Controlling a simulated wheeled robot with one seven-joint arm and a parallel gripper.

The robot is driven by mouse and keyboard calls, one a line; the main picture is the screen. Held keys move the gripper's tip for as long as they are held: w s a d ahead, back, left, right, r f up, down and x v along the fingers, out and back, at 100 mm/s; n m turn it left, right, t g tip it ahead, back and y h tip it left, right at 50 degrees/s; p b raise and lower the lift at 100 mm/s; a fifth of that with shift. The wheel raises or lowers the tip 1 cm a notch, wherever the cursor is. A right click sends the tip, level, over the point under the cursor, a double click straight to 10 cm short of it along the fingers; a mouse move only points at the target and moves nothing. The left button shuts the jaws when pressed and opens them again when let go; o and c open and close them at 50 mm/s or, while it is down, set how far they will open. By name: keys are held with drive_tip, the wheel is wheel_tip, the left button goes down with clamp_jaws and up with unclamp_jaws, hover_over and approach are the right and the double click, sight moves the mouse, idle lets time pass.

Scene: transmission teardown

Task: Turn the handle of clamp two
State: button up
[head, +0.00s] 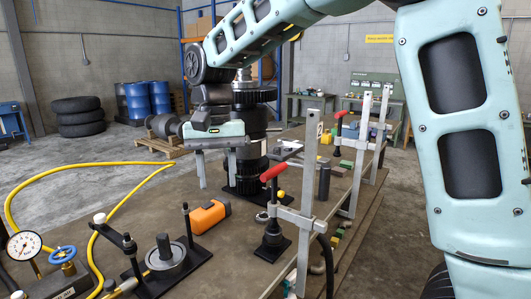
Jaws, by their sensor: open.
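Clamp two is the near steel bar clamp (310,165), with a small plate marked 2 near its top. Its red handle (273,172) sits on top of the clamp's screw, tilted up to the right. The screw runs down to a dark foot near the table's right side. My gripper (216,172) hangs to the left of the red handle, apart from it, with its two fingers pointing down. It is open with nothing visible between the fingers. It overlaps part of the dark gear stack (252,150) in the picture.
A second bar clamp (366,150) with a red handle (341,114) stands farther back. On the table (95,195) are an orange box-shaped item (209,216), a dark round fixture (166,255), a pressure gauge (24,245) and a yellow hose (50,171).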

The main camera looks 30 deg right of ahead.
drive_tip(key=w+d+r+m+h+p, duration=0.1)
drive_tip(key=w+d+r+m+p, duration=0.1)
drive_tip(key=w+d+r+m, duration=0.5)
drive_tip(key=w+d+r+m+p, duration=0.1)
drive_tip(key=w+d+r+m, duration=0.3)
drive_tip(key=d, duration=0.6)
drive_tip(key=n+p, duration=0.2)
drive_tip(key=p, duration=0.2)
hover_over(274, 183)
drive_tip(key=shift+g, duration=0.4)
drive_tip(key=f, duration=1.5)
drive_tip(key=shift+w+a+f, duration=0.1)
drive_tip(key=shift+w+f, duration=0.15)
drive_tip(key=shift+w, duration=0.15)
drive_tip(key=shift+m, duration=0.3)
clamp_jaws()
